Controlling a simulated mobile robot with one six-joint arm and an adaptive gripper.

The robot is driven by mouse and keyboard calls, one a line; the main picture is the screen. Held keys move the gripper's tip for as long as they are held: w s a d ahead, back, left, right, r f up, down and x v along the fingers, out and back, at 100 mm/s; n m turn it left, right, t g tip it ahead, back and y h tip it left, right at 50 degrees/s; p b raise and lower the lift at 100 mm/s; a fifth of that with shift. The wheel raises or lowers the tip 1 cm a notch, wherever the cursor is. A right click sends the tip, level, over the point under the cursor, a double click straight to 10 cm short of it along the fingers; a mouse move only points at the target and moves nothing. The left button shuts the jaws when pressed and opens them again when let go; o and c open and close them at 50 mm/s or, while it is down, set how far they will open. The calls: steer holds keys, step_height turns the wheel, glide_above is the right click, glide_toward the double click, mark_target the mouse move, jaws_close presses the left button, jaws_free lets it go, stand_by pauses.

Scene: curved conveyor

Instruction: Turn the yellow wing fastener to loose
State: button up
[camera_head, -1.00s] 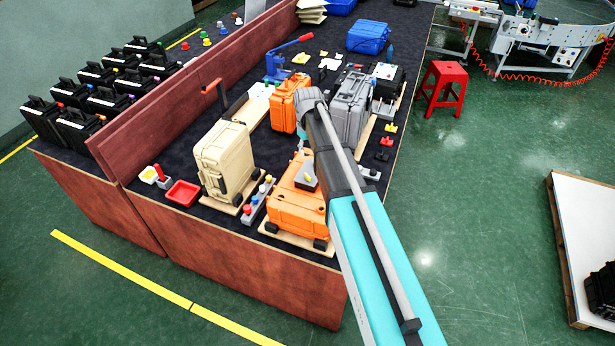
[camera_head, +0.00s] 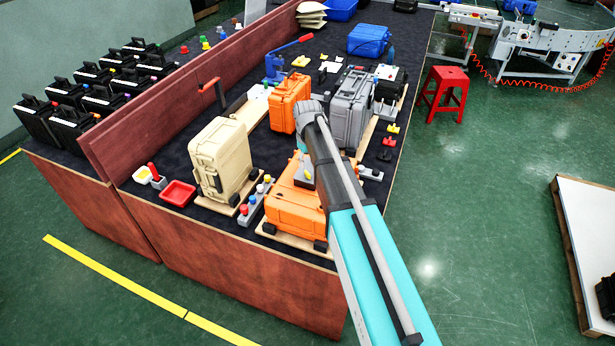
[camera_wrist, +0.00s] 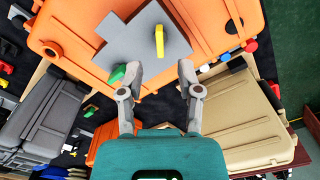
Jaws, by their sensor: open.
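The yellow wing fastener (camera_wrist: 159,41) stands upright on a grey cross-shaped plate (camera_wrist: 137,45) in the wrist view. The plate lies on top of an orange case (camera_wrist: 80,25), which also shows in the head view (camera_head: 291,207) at the near end of the table. My gripper (camera_wrist: 160,76) is open and empty. Its two fingertips are apart, and the fastener lies ahead of the gap between them without visible contact. A green piece (camera_wrist: 117,74) shows beside the left fingertip. In the head view my arm hides most of the gripper and part of the plate.
A beige case (camera_head: 222,160) stands left of the orange case, with a strip of coloured knobs (camera_head: 250,207) between them. A grey case (camera_head: 352,108) and another orange case (camera_head: 289,103) stand behind. A red tray (camera_head: 178,193) is at left.

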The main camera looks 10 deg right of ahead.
mark_target(307, 172)
steer(key=shift+f+b, duration=2.3)
steer(key=shift+f, duration=0.25)
jaws_close()
